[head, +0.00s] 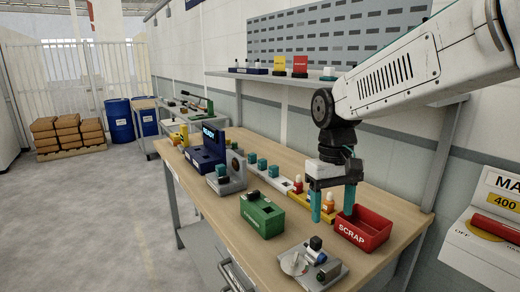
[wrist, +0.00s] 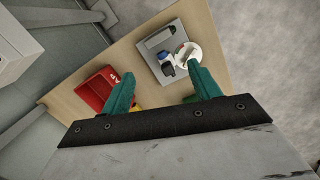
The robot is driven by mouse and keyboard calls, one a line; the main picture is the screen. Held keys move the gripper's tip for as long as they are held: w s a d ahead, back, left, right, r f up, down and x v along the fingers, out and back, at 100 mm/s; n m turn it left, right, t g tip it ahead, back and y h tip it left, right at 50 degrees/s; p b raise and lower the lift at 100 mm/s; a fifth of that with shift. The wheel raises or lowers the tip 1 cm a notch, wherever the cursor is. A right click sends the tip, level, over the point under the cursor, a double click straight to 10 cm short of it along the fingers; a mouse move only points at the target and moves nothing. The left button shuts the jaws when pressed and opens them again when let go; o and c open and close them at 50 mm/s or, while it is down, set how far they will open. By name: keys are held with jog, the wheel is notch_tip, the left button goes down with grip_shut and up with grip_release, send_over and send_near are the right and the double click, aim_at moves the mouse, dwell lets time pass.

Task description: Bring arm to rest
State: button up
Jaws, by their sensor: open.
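My arm reaches in from the upper right in the head view. My gripper (head: 333,205) hangs from it, above the wooden workbench (head: 385,208). Its two teal fingers are spread apart with nothing between them. In the wrist view my gripper (wrist: 165,88) is also open and empty. The red scrap bin (head: 363,229) is just right of the fingers in the head view. The bin also shows in the wrist view (wrist: 92,92), partly covered by one finger.
A green box (head: 263,216) and a grey plate with small parts (head: 311,267) stand at the near bench edge. A blue station (head: 204,152) and several teal blocks lie farther back. A shelf (head: 300,78) runs along the wall. Open floor (head: 90,220) is at left.

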jog(key=s+d+m+t, duration=0.1)
jog(key=s+d, duration=0.4)
jog(key=s, duration=0.6)
jog(key=s+d+m+t, duration=0.1)
jog(key=s+d+m, duration=0.1)
jog(key=s+d, duration=0.4)
jog(key=s, duration=0.5)
jog(key=shift+s+d+f+t, duration=0.15)
jog(key=shift+s+f+t, duration=0.1)
jog(key=shift+t, duration=0.15)
